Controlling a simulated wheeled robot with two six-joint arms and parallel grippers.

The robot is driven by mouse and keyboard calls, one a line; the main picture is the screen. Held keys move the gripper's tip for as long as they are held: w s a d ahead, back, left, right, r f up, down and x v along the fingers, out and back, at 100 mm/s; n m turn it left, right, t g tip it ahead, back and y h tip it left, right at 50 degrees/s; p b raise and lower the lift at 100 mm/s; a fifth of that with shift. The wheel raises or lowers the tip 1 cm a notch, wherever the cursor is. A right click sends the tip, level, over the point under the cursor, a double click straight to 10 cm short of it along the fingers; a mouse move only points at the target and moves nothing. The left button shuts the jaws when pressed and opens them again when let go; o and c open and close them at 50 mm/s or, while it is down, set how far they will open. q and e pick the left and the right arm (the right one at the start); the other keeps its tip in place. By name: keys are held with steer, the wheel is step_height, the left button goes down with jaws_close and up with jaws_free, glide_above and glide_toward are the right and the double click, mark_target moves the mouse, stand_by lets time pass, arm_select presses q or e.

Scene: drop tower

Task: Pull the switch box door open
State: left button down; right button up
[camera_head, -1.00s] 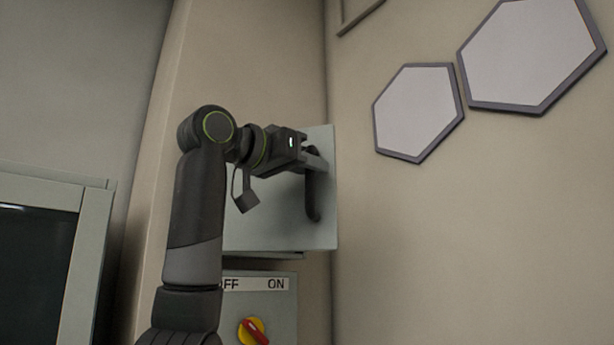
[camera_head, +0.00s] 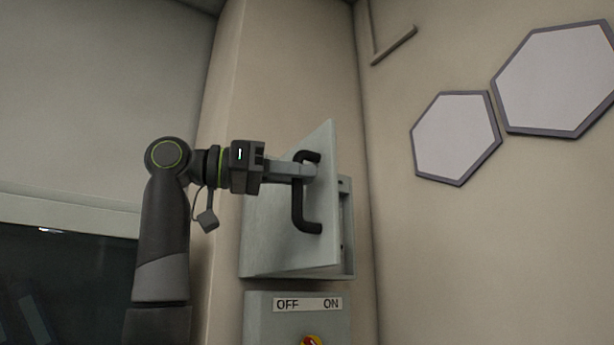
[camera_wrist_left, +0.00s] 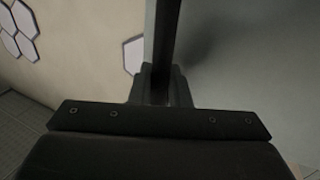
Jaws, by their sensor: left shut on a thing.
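The switch box door (camera_head: 270,240) is a light grey panel, swung partly open on its left side, with its right edge standing out from the box (camera_head: 347,225). A black handle (camera_head: 298,205) is fixed near the door's free edge. My left gripper (camera_head: 308,171) is shut on the upper part of the handle. In the left wrist view the gripper fingers (camera_wrist_left: 162,88) are close together at the door's edge, and the door's grey face (camera_wrist_left: 250,70) fills the right side. My right gripper is not in view.
Below the box is a grey panel with an OFF/ON label (camera_head: 308,304) and a red and yellow rotary switch (camera_head: 311,341). Hexagonal wall panels (camera_head: 456,137) are on the right wall. A dark screen (camera_head: 60,285) stands at lower left.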

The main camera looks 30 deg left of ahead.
arm_select(q)
steer(key=shift+s+a, duration=0.2)
steer(key=shift+s, duration=0.05)
steer(key=c, duration=1.7)
jaws_free()
steer(key=b+v, duration=0.2)
steer(key=v, duration=1.5)
steer(key=shift+s+a+r, duration=0.1)
steer(key=shift+s+a, duration=0.05)
steer(key=shift+s, duration=0.1)
